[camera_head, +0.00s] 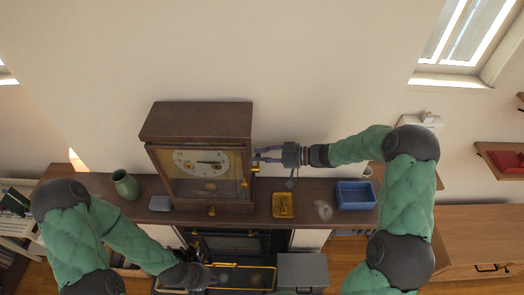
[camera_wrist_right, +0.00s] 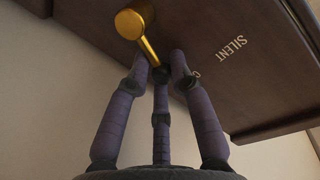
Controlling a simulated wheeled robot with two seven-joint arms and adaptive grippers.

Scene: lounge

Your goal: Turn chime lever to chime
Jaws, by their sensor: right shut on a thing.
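The brown wooden clock (camera_head: 197,121) stands on the mantel shelf, its white dial and glazed front facing me. The chime lever (camera_wrist_right: 148,45) is a brass rod with a round knob on the clock's side panel. Another marking is mostly hidden behind a finger. My right gripper (camera_head: 264,155) is at the clock's right side; in the wrist view its purple fingers (camera_wrist_right: 160,75) are closed around the lever's lower end. My left gripper (camera_head: 212,275) is low before the fireplace; its fingers are unclear.
A brass-railed fireplace screen (camera_head: 240,266) is below. The wall above the clock is clear.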

